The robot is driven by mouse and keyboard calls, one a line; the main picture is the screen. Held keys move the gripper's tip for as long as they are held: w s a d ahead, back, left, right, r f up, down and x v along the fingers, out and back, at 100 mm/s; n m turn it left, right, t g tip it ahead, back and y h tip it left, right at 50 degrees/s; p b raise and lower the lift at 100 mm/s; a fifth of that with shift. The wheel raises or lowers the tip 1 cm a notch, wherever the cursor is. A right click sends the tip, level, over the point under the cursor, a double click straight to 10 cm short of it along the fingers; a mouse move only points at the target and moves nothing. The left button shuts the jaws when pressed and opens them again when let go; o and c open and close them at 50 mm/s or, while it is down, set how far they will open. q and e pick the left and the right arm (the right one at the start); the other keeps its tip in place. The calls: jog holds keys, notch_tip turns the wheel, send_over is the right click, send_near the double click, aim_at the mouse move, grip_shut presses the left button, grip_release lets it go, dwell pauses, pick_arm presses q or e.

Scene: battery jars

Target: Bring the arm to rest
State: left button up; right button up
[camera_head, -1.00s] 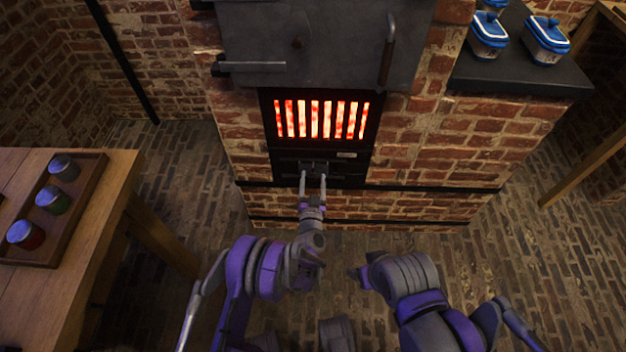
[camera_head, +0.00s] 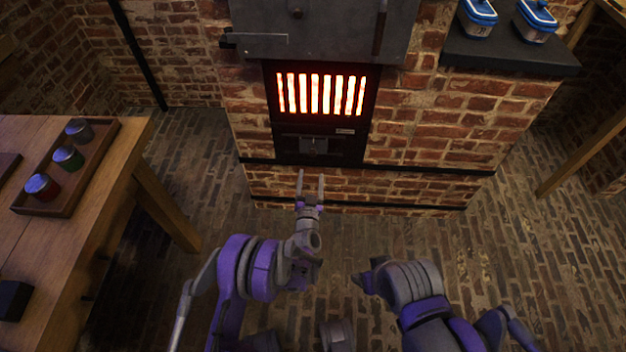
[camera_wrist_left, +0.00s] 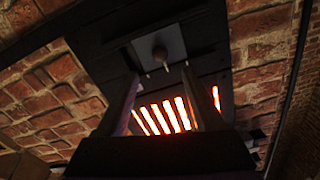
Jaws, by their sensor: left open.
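My left gripper (camera_head: 310,190) is open and empty in the head view. It is in front of the brick furnace, below the glowing grate (camera_head: 320,94), with its two fingers apart and pointing at the furnace. In the left wrist view its fingers (camera_wrist_left: 160,108) frame the glowing grate, with nothing between them. My right arm (camera_head: 412,288) is folded at the lower middle of the head view. I cannot make out the fingers of its gripper.
A wooden table (camera_head: 120,165) at the left bears a tray (camera_head: 97,160) with three small lidded jars. Blue-lidded containers (camera_head: 478,18) stand on a dark ledge (camera_head: 510,52) at the upper right. A dark latch box (camera_head: 318,146) sits below the grate. Brick floor is clear around my arms.

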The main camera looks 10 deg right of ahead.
pick_arm(q)
jog(key=shift+s+a, duration=0.15)
jog(key=shift+s, duration=0.25)
pick_arm(e)
jog(key=shift+s, duration=0.4)
jog(key=shift+f, duration=0.1)
